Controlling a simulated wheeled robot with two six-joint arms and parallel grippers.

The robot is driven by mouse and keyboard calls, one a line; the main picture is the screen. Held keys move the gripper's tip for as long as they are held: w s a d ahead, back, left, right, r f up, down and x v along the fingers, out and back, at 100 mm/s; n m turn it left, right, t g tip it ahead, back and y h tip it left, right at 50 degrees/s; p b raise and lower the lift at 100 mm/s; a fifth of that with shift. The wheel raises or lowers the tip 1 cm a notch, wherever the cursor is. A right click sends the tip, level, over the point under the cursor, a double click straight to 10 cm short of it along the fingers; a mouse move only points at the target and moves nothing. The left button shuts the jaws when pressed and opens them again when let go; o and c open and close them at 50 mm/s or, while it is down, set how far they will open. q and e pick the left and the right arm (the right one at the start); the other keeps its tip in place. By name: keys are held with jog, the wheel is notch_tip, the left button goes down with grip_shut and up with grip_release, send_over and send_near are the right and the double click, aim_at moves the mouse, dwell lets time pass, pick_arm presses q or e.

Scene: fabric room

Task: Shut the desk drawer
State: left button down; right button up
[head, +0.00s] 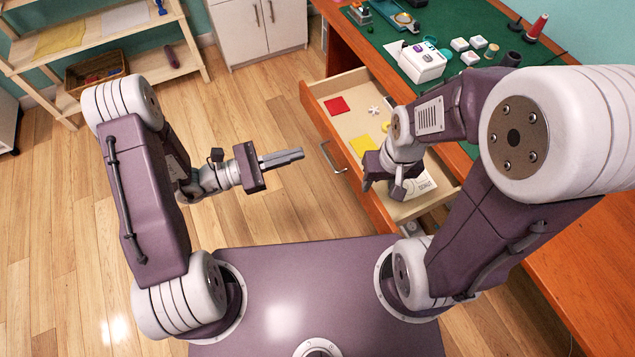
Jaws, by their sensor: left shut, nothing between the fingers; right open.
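The desk drawer (350,128) is pulled out from the wooden desk (343,47) on the right, with its inside showing. A metal handle (333,158) sits on its front face. My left gripper (300,155) is shut and empty, above the floor to the left of the handle and apart from the drawer. My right gripper (383,186) is open, over the drawer's near part by its front edge. My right arm hides part of the drawer, and I cannot tell whether the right fingers touch it.
The drawer holds a red square (337,106), a yellow piece (363,146), a white star shape (374,110) and a paper card (420,186). A white box (420,63) and small items stand on the green mat (452,92). The floor left of the drawer is clear.

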aim_at(343, 157)
jog(key=f, duration=0.1)
jog(key=f+b, duration=0.1)
jog(key=f, duration=0.1)
jog(key=f+b, duration=0.1)
jog(key=shift+s+a+f, duration=0.15)
jog(key=shift+a+f, duration=0.1)
jog(key=shift+f, duration=0.1)
jog(key=shift+d+f, duration=0.1)
jog(key=shift+d, duration=0.05)
pick_arm(q)
notch_tip(343, 157, down, 10)
jog(key=s+a+n+t, duration=0.1)
jog(key=a+n, duration=0.1)
jog(key=n, duration=0.1)
jog(key=shift+s+a+t, duration=0.15)
jog(key=shift+t, duration=0.25)
jog(key=b+x, duration=0.2)
jog(key=x, duration=1.2)
jog(key=shift+f, duration=0.2)
pick_arm(e)
jog(key=shift+f, duration=0.9)
pick_arm(q)
jog(key=shift+a, duration=0.1)
